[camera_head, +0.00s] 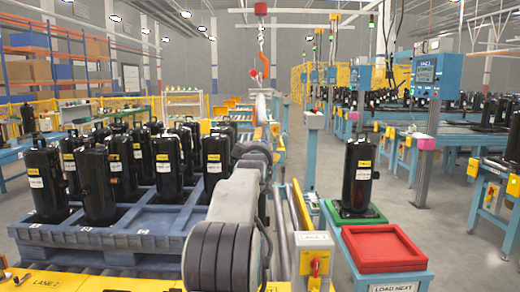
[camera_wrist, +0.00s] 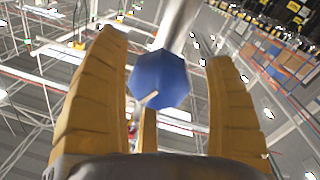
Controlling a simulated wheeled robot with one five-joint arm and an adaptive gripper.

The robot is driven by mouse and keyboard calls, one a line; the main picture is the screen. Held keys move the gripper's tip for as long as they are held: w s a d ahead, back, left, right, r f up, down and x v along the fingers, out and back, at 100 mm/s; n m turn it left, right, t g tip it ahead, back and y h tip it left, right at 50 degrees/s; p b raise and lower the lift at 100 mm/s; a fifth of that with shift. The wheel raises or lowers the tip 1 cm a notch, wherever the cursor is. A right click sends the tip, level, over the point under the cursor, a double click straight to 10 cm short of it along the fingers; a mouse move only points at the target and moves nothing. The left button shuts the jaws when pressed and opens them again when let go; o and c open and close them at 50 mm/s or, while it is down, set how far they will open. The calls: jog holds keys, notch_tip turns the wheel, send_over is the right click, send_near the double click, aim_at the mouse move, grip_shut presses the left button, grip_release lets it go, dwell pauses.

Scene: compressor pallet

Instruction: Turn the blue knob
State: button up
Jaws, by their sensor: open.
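The blue knob (camera_wrist: 160,80) shows in the wrist view as a faceted, many-sided blue piece at the end of a grey rod or pipe. A small pale lever or pin shows at its lower edge. My gripper (camera_wrist: 164,46) has yellow ribbed fingers, spread wide on the left and right of the knob, with a gap visible on both sides. Part of another yellow finger shows below the knob. I cannot tell how deep the knob sits between the fingers. In the head view my arm rises through the middle, and I cannot make out the knob or the fingers there.
Black compressors (camera_head: 98,185) stand on a blue pallet (camera_head: 100,238) to the left. One compressor (camera_head: 357,172) stands on a green tray, behind an empty red tray (camera_head: 383,249). An orange hook (camera_head: 262,60) hangs overhead.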

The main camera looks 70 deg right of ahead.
jog(key=c, duration=1.2)
jog(key=shift+m, duration=0.3)
jog(key=shift+m+b, duration=0.5)
jog(key=shift+m, duration=0.1)
jog(key=shift+r+m+y, duration=0.15)
jog(key=shift+m+y, duration=0.15)
jog(key=shift+m, duration=2.5)
jog(key=shift+w, duration=0.1)
